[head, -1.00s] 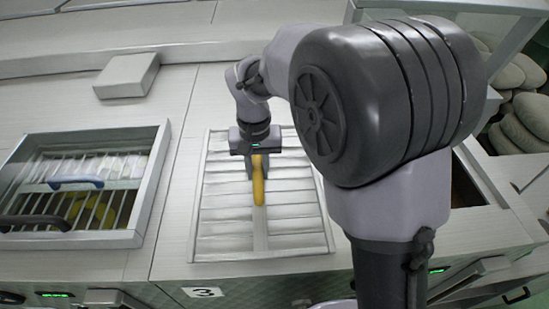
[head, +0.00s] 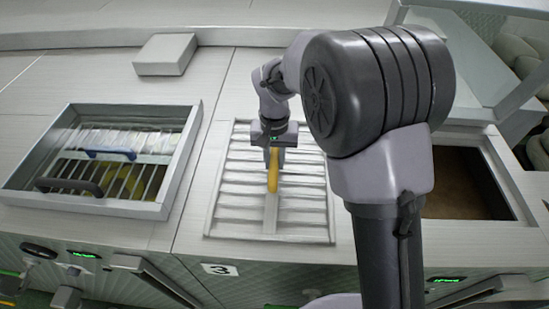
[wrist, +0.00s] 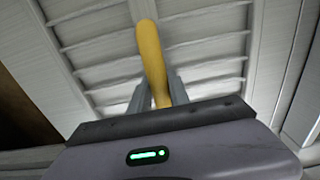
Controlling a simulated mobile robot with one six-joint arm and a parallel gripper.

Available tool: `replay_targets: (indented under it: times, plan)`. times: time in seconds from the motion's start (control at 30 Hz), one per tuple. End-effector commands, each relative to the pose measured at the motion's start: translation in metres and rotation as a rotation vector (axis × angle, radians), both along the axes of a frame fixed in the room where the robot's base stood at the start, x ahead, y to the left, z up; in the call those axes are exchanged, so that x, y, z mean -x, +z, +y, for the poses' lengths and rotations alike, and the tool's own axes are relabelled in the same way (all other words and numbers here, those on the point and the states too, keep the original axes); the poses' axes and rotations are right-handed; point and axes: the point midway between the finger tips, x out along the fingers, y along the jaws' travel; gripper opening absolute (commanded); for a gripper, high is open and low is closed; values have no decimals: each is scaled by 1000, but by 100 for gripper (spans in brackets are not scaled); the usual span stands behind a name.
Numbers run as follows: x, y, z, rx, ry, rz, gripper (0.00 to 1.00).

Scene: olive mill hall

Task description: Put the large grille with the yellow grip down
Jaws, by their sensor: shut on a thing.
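The large grille (head: 232,196) is a pale slatted frame with a yellow grip (head: 273,178) on its middle bar. It is over the pale counter above the label 3, lying roughly flat; I cannot tell whether it touches the counter. My gripper (head: 274,156) is shut on the yellow grip from above. In the wrist view the yellow grip (wrist: 152,60) runs up between the two grey fingers (wrist: 156,92), with the slats of the grille (wrist: 205,48) behind it. The fingers hide part of the grip.
Left is a framed bin (head: 110,207) with slatted grilles, one with a blue grip (head: 109,154), one with a dark grip (head: 69,186). A pale block (head: 165,54) lies behind. Right of my arm is an open dark recess (head: 465,185). Bare counter lies behind the grille.

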Motion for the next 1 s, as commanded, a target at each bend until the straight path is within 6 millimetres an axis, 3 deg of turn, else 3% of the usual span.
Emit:
replay_targets:
  times: [0.03, 0.13, 0.47, 0.57, 0.8, 1.0]
  plan:
    - [0, -1, 0, 0, 0, 0, 26]
    - [0, -1, 0, 0, 0, 0, 44]
    - [0, 5, 0, 0, 0, 0, 44]
    - [-1, 22, 0, -2, -2, -4, 44]
    - [-1, 90, 0, -2, -1, -3, 44]
    - [0, 119, 0, 0, 0, 0, 44]
